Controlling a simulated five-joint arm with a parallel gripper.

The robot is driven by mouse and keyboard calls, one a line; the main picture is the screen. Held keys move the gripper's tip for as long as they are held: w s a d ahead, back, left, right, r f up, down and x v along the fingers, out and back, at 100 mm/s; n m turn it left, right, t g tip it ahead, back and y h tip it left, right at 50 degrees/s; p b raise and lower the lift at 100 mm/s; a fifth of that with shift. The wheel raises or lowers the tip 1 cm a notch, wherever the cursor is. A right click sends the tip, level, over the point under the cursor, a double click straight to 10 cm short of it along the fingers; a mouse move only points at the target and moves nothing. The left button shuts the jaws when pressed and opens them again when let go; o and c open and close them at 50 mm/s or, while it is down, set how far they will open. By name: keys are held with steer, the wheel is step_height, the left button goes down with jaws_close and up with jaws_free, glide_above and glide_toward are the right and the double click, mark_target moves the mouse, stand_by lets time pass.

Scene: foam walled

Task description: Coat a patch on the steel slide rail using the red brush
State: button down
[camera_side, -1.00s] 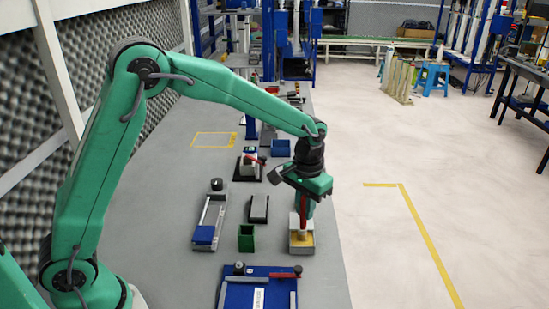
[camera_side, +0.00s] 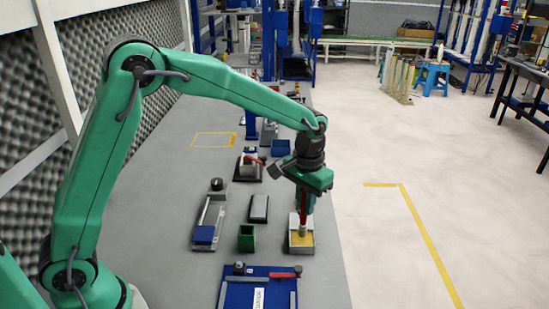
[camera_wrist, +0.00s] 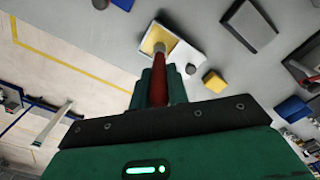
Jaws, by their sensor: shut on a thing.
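My gripper (camera_side: 304,192) is shut on the red brush (camera_side: 303,210), which points down, close to upright. The brush also shows in the wrist view (camera_wrist: 158,80), its pale tip overlapping the yellow content of a shallow light tray (camera_side: 291,246). I cannot tell whether the tip touches that content. The tray also shows in the wrist view (camera_wrist: 196,52). What looks like the steel slide rail (camera_side: 213,213), a long pale rail with a blue block (camera_side: 204,235) at its near end, lies left of the tray, apart from my gripper.
A dark green open box (camera_side: 247,239) stands just left of the tray. A dark grey block (camera_side: 259,207) lies behind that box. A blue fixture with a red handle (camera_side: 258,290) is in front. A blue bin (camera_side: 280,147) stands farther back. Grey tabletop is clear at left.

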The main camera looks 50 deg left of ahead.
steer(key=shift+r, duration=2.75)
steer(key=s+a+r, duration=0.2)
steer(key=s+a, duration=0.4)
steer(key=a, duration=0.4)
steer(key=shift+w+a+f, duration=1.85)
steer(key=shift+a+f, duration=0.45)
steer(key=shift+f, duration=2.3)
steer(key=shift+w+a, duration=3.25)
steer(key=shift+a, duration=0.05)
steer(key=shift+s+d, duration=3.65)
step_height(320, 180, up, 8)
steer(key=shift+w, duration=0.1)
